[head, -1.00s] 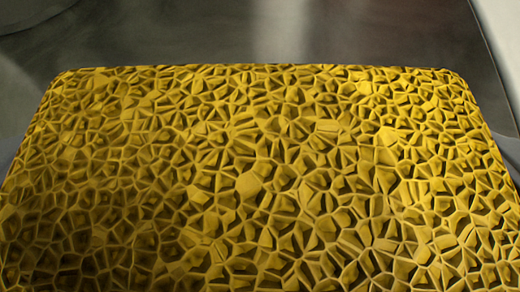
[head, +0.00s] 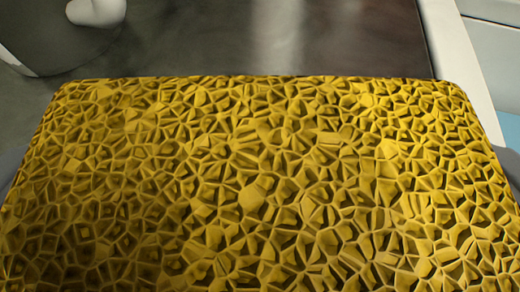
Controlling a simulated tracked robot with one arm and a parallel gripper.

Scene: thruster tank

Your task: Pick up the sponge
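The sponge (head: 262,190) is a yellow block with a coarse, porous surface. It fills most of the head view, close to the camera. My gripper (head: 259,168) shows only as small grey parts at the left and right edges of the picture, one on each side of the sponge. It is shut on the sponge. The sponge hides most of the fingers and whatever lies below it.
A dark grey, smooth surface (head: 345,45) lies beyond the sponge. A dark rounded object (head: 55,45) with a pale, blunt part (head: 95,10) stands at the top left. A white edge (head: 455,50) and a pale panel (head: 495,50) run along the right.

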